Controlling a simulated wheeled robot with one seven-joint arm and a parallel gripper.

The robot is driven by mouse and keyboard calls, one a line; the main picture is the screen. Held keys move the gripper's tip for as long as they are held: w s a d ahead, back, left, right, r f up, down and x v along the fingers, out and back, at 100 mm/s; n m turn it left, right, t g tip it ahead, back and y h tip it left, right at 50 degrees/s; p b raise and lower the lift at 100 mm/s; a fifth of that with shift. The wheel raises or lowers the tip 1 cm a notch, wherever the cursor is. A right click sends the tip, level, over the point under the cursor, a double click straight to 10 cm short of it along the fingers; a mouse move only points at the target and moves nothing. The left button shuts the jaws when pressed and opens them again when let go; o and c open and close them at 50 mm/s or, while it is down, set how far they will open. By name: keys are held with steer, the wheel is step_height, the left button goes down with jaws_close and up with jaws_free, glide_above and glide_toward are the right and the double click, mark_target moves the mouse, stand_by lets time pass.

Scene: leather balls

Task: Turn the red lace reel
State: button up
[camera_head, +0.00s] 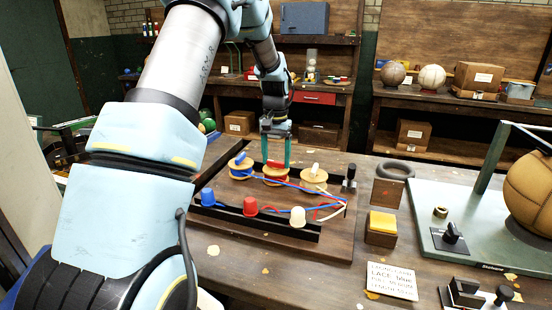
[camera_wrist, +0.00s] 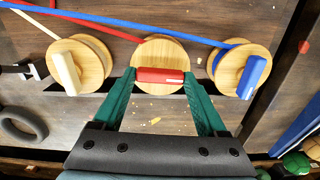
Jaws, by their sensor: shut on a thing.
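The red lace reel (camera_head: 273,176) is the middle of three wooden reels on the board, with a red bar handle on top. In the wrist view the same reel (camera_wrist: 158,52) sits between my fingertips. My gripper (camera_head: 275,163) points down over it, its green fingers at the two ends of the red handle (camera_wrist: 160,76), shut on it. The blue-handled reel (camera_head: 241,167) is to its left and the cream-handled reel (camera_head: 313,179) to its right. Red, blue and cream laces run from the reels toward the board's right side.
Blue (camera_head: 208,197), red (camera_head: 250,206) and white (camera_head: 298,216) knobs line the board's front rail. A black ring (camera_head: 396,170), a yellow-topped block (camera_head: 382,224), a card (camera_head: 391,281) and a ball on a green stand (camera_head: 529,192) are to the right.

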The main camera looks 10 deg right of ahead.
mark_target(275, 162)
steer(key=shift+m, duration=0.6)
steer(key=o, duration=1.3)
step_height(275, 162, up, 11)
steer(key=b, duration=0.2)
steer(key=shift+a+f, duration=0.1)
steer(key=s+a+f+n, duration=0.3)
steer(key=s+a+f, duration=0.1)
steer(key=s+a, duration=0.6)
steer(key=s+a+f+n+t, duration=0.1)
steer(key=s+a+f+n, duration=0.2)
steer(key=s+a, duration=0.7)
step_height(275, 162, down, 2)
steer(key=shift+s+a+f+n+t, duration=0.15)
steer(key=shift+s+n+t, duration=0.15)
steer(key=shift+s, duration=0.85)
